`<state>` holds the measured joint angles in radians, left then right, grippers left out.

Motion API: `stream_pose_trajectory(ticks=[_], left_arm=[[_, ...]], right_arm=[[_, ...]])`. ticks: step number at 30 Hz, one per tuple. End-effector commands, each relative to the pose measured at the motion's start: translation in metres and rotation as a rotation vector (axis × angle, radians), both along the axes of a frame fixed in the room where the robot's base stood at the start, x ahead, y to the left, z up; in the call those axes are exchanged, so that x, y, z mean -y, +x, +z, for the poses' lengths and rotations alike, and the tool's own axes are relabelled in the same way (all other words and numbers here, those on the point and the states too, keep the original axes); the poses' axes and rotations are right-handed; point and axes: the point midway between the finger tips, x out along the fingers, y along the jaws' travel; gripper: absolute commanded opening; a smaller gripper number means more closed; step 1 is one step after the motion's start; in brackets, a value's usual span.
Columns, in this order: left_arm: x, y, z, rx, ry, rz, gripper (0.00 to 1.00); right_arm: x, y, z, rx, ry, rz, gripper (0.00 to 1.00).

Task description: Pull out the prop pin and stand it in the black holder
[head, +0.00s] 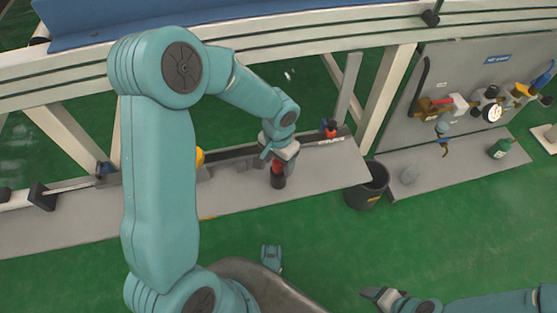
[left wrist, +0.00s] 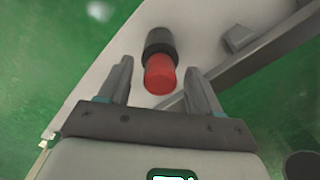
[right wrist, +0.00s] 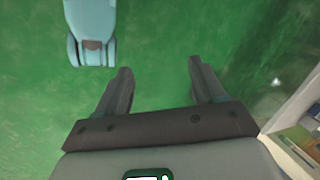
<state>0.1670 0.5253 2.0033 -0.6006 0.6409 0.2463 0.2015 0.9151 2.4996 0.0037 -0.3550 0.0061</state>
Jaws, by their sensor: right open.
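The prop pin shows as a red cylinder (head: 277,167) standing in the black holder (head: 278,181) on the grey shelf. In the left wrist view the red pin (left wrist: 160,78) rises from the black holder (left wrist: 159,41). My left gripper (head: 280,157) is right above it, pointing down. Its fingers are open, one on each side of the red part, with gaps showing on both sides. The pin's lower part is hidden in the holder. My right gripper (right wrist: 160,82) is open and empty over the green floor; it also shows low in the head view (head: 372,294).
A grey shelf (head: 235,195) runs under the white frame rails (head: 330,45), with a blue slab (head: 180,18) above. A small red and blue part (head: 330,129) sits behind the holder. A black bin (head: 366,190) stands right of the shelf, beside a gauge panel (head: 425,120).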

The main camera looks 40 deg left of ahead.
Motion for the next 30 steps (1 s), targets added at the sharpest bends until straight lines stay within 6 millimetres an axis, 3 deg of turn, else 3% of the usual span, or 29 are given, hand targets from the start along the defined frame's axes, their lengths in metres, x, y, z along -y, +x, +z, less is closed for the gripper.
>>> stream_pose_trajectory(ticks=[4,7,21,30], left_arm=[[0.0,0.0,0.006,0.001,0.0,0.0,0.64],[0.0,0.001,0.021,0.003,0.001,0.001,0.64],[0.0,0.001,0.139,0.004,0.0,0.0,0.64],[0.0,0.0,0.164,0.001,0.0,0.0,0.64]], right_arm=[[0.0,0.0,0.003,-0.001,0.0,0.001,0.69],[-0.001,-0.001,0.011,-0.002,0.001,0.006,0.69],[-0.011,-0.011,0.056,-0.02,0.008,0.045,0.69],[-0.012,-0.013,0.063,-0.023,0.01,0.051,0.69]])
